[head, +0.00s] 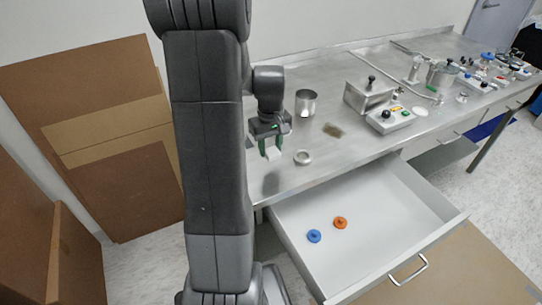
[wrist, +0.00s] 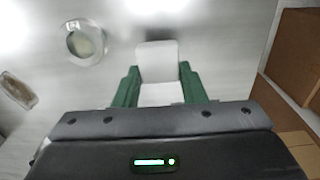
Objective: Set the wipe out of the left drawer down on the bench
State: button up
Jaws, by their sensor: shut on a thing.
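The wipe is a small white piece (wrist: 158,65) between the green fingers of my gripper (wrist: 159,88) in the wrist view. In the head view the wipe (head: 273,153) shows pale below my gripper (head: 266,146). My gripper is shut on it over the left end of the steel bench (head: 300,174). A soft shadow lies on the bench below, and the wipe appears a little above the surface. The left drawer (head: 445,219) is pulled open below the bench. A blue knob-like piece (head: 314,236) and an orange one (head: 340,222) lie in it.
A metal ring (head: 303,157) lies just right of my gripper, with a steel cup (head: 306,103) behind it. Cardboard (head: 90,120) leans at the left.

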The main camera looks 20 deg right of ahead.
aim_at(270, 165)
jog(key=shift+f, duration=2.15)
jog(key=shift+f, duration=0.25)
jog(key=o, duration=0.9)
jog(key=shift+r, duration=0.1)
jog(key=shift+o, duration=0.2)
notch_tip(270, 165, up, 12)
jog(key=shift+r, duration=0.15)
